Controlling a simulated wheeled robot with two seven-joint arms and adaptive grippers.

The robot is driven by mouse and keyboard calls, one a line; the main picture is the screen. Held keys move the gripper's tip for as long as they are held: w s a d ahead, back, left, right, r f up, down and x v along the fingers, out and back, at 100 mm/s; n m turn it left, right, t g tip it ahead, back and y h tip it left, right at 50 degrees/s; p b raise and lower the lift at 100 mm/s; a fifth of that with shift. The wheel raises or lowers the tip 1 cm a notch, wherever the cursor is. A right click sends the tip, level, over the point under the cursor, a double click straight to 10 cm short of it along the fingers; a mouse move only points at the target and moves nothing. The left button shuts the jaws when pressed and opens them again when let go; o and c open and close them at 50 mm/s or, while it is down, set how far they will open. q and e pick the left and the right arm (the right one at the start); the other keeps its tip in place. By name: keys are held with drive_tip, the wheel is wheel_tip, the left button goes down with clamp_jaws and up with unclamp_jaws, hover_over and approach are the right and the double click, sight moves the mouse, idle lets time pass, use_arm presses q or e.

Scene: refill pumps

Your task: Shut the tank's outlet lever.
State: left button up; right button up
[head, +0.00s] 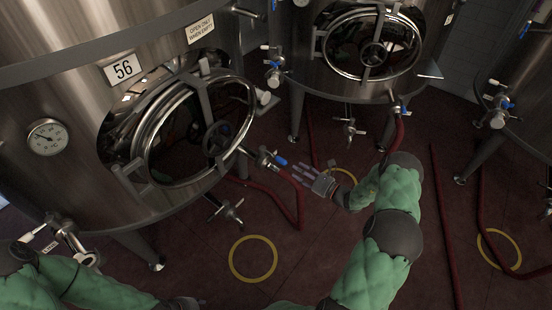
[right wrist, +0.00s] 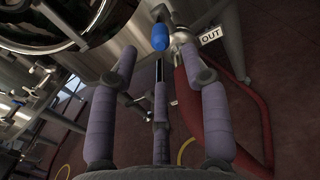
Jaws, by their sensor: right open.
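The steel tank numbered 56 (head: 60,110) fills the left of the head view. Its outlet valve (head: 264,157) has a blue-gripped lever (head: 281,161) at the tank's lower right. In the right wrist view the lever's blue grip (right wrist: 160,37) shows just beyond the fingertips, beside a white OUT tag (right wrist: 210,34). My right gripper (head: 298,172) is open and empty, its fingers pointing at the lever. In the right wrist view its fingers (right wrist: 158,62) are spread, with the blue grip ahead between them. Contact cannot be told.
A red hose (head: 300,205) runs from the outlet down to the floor. Another tank (head: 330,85) stands behind, and one more (head: 530,110) at right. Yellow rings (head: 232,267) mark the dark red floor. Tank 56's round door (head: 165,160) bulges left of the outlet.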

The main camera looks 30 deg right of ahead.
sight(281, 159)
drive_tip(key=b+x, duration=0.2)
drive_tip(key=x, duration=0.7)
drive_tip(key=shift+w+a, duration=0.1)
drive_tip(key=shift+w, duration=0.05)
clamp_jaws()
